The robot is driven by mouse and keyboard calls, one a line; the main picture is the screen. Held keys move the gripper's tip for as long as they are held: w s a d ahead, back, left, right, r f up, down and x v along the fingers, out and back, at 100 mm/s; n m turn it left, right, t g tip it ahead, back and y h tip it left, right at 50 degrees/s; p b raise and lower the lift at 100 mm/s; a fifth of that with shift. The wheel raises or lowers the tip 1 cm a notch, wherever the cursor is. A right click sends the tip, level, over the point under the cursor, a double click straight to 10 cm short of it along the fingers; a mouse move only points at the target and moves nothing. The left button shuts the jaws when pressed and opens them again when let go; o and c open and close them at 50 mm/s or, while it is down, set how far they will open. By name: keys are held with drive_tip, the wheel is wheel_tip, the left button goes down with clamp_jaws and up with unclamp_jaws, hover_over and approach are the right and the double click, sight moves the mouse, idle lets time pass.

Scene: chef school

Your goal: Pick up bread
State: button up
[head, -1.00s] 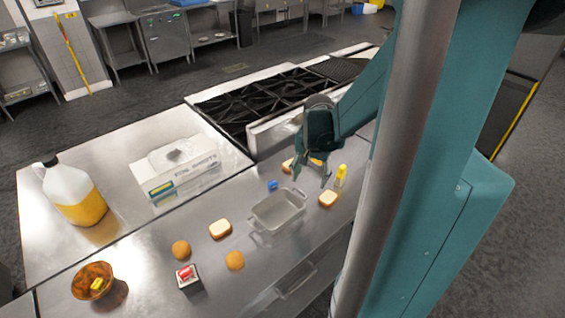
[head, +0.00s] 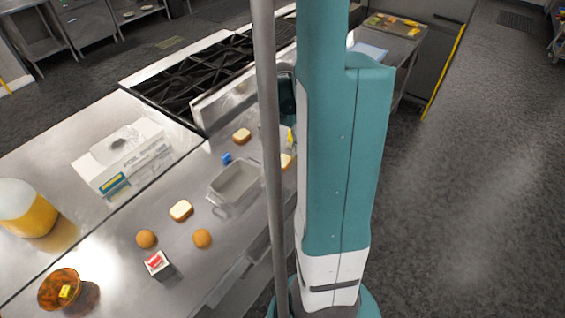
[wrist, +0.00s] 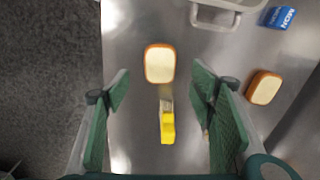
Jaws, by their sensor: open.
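In the wrist view my gripper (wrist: 160,72) is open and empty. A slice of bread with a brown crust (wrist: 159,63) lies flat on the metal counter, centred between the fingertips and seen from above. A second slice (wrist: 264,87) lies to the right, outside the right finger. In the head view slices lie near the burners (head: 242,136), beside the pole (head: 287,161), partly hidden, and left of the grey tray (head: 181,210). My gripper is mostly hidden there behind my arm and the pole.
A yellow-bodied object (wrist: 167,127) stands between the fingers, below the centred slice. The grey tray (head: 236,184) and a small blue box (head: 226,159) are close by. Round buns (head: 146,239), (head: 202,238), a red-and-white box (head: 157,263) and an amber bowl (head: 60,289) are farther left.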

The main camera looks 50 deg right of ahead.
sight(282, 161)
drive_tip(key=shift+f, duration=0.1)
drive_tip(key=shift+f, duration=1.15)
drive_tip(key=shift+f, duration=0.15)
drive_tip(key=shift+f, duration=2.45)
drive_tip(key=c, duration=0.8)
